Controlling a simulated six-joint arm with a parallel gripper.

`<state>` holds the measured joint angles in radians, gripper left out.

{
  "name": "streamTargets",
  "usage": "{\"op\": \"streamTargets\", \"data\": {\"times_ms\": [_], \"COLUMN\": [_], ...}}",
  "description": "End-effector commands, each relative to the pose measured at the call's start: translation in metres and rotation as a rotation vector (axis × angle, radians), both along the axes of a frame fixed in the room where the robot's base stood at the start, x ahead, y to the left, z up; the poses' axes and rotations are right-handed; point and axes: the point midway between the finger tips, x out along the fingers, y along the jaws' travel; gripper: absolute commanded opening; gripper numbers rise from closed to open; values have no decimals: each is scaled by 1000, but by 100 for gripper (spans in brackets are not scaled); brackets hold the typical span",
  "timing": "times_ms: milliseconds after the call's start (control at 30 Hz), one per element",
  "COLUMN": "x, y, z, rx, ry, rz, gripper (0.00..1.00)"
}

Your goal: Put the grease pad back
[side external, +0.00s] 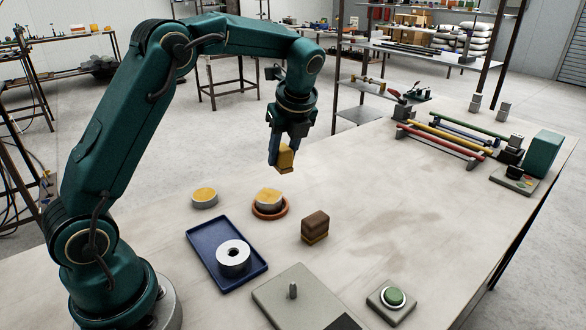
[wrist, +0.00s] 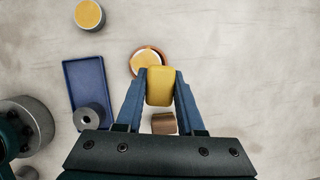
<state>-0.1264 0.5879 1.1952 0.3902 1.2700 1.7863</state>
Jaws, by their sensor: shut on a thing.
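My gripper (side external: 283,160) is shut on a yellow pad (side external: 286,158) and holds it above the table. In the wrist view the yellow pad (wrist: 160,86) sits between the two blue fingers. A similar block (side external: 315,225), brown above and yellowish below, stands on the table. An orange-brown round dish (side external: 257,211) holds a short metal cylinder with a yellow top (side external: 268,198). In the wrist view the dish (wrist: 133,65) is partly hidden behind the held pad. A metal tin with yellow contents (side external: 204,197) stands left of the dish.
A blue tray (side external: 212,266) holds a metal ring (side external: 234,258). A grey plate with a peg (side external: 280,312) and a green button on a base (side external: 393,299) are at the front. A rack of coloured rods (side external: 440,140) and a green box (side external: 543,155) stand at the far right.

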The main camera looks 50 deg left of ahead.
Motion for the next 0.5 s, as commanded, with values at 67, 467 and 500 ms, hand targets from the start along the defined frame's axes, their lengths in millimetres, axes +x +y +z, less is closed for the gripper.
{"op": "streamTargets", "data": {"times_ms": [67,467,500], "x": [-3,-61,-70], "y": [20,144,154], "z": [-1,-2,-2], "rx": [-4,7,9], "ry": [3,-5,-5], "rz": [-36,5,28], "gripper": [0,0,0]}}
